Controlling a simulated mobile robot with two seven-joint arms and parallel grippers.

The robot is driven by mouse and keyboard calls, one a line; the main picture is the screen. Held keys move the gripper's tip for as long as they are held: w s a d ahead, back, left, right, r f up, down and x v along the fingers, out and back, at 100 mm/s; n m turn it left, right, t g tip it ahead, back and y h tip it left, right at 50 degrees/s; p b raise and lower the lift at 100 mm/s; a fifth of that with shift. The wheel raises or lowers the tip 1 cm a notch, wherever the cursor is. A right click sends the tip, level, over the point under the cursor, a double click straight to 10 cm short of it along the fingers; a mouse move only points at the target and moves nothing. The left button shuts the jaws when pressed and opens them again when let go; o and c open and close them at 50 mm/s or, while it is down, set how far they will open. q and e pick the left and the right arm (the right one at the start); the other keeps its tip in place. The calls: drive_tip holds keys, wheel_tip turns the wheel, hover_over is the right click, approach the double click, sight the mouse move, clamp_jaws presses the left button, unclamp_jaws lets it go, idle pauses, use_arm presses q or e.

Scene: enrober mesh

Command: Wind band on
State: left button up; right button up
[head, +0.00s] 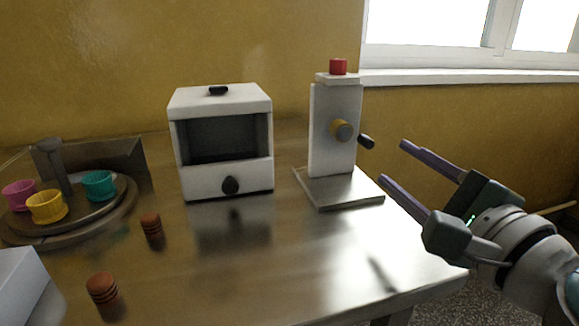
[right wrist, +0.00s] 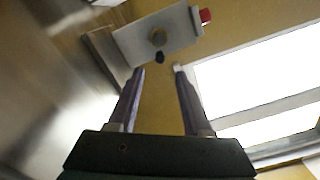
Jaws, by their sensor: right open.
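A white upright machine (head: 333,130) stands on a flat metal base (head: 340,188) at the table's right side. It has a red button (head: 338,66) on top, and a yellow ring with a grey hub (head: 342,131) on its face. A black crank handle (head: 367,141) sticks out to the right of the hub. My right gripper (head: 394,161) is open and empty, a little right of the handle. In the right wrist view the handle (right wrist: 159,57) appears between and just beyond the fingertips, apart from both. My left gripper is not in view.
A white box oven (head: 222,180) with a dark window stands left of the machine. A round turntable (head: 100,219) with pink, yellow and teal cups is at far left. The table's right front is clear. A window is behind right.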

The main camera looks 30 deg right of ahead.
drive_tip(key=shift+v, duration=1.1)
